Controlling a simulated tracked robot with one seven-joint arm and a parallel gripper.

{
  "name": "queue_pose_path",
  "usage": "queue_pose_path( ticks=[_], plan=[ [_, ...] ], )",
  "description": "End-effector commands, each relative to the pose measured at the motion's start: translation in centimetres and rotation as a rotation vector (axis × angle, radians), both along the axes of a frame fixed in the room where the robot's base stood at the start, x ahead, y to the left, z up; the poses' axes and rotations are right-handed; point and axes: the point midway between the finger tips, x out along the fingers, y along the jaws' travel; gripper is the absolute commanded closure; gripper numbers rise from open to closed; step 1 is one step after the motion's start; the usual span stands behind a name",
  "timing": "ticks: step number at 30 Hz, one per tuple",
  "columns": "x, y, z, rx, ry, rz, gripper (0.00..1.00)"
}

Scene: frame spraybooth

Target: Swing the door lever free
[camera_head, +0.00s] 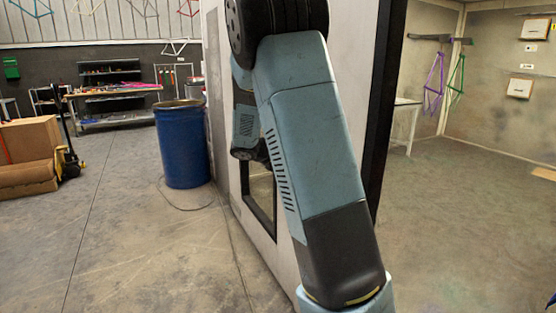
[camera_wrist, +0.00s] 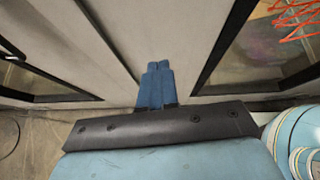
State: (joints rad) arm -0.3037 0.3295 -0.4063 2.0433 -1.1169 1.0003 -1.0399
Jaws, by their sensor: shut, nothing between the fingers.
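My gripper (camera_wrist: 159,66) shows in the wrist view as two blue fingers pressed together, with nothing between them. It is in front of a pale wall or door panel (camera_wrist: 180,30) with a dark seam (camera_wrist: 105,38) running to the left of the fingers. I cannot tell whether the fingertips touch the panel. In the head view my arm covers much of the pale panel (camera_head: 345,50), and my gripper is not in view there.
In the head view a blue drum (camera_head: 184,145) stands left of the wall. Purple (camera_head: 434,85) and green bike frames (camera_head: 457,80) hang at right. Floor at left front (camera_head: 130,260) is clear.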

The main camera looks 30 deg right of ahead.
Motion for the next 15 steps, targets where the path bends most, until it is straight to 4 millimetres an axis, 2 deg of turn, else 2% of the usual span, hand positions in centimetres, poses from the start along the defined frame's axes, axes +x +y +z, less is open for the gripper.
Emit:
queue_pose_path(
  ticks=[9, 15],
  plan=[
    [8.0, -0.9, -3.7, -0.329, 0.387, 0.27, 1.0],
    [13.0, -0.3, -6.2, -0.552, 0.641, 0.424, 1.0]
  ],
)
